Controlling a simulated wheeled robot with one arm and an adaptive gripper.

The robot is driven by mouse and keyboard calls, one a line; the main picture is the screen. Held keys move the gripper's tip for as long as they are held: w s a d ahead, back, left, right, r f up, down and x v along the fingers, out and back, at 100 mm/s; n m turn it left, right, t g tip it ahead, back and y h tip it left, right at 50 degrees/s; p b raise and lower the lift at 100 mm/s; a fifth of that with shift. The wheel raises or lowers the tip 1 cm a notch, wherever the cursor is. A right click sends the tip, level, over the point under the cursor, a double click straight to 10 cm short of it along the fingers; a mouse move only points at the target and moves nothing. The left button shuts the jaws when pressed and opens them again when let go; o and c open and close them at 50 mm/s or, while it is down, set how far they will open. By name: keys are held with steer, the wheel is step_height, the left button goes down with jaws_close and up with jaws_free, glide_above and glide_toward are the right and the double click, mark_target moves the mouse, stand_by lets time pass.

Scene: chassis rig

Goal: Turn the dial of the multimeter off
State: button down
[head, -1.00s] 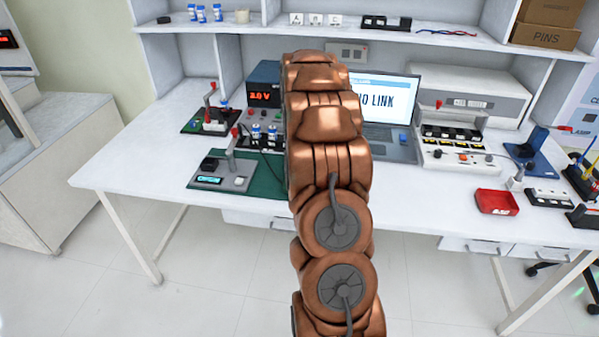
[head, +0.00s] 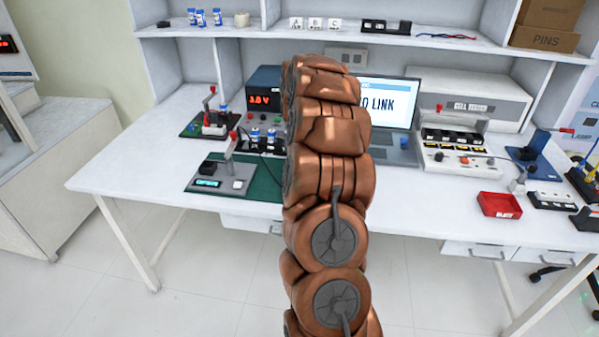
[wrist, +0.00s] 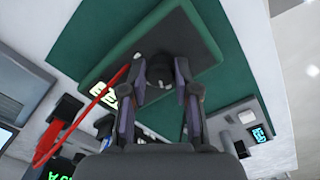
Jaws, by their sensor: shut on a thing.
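The gripper is shut on the dial, one finger on each side. The dial's pointer and markings cannot be read. In the head view my arm hides the multimeter and the gripper.
A red lead (wrist: 96,102) runs close to the left finger. A grey device with a small display (head: 208,183) stands on the green mat (head: 264,184). A power supply (head: 264,99) and a laptop (head: 391,105) stand behind. The table's left front is clear.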

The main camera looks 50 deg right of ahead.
steer(key=shift+n, duration=0.6)
steer(key=c, duration=0.8)
jaws_free()
steer(key=shift+c, duration=0.2)
steer(key=shift+r, duration=0.15)
step_height(320, 180, up, 12)
steer(key=shift+a, duration=0.15)
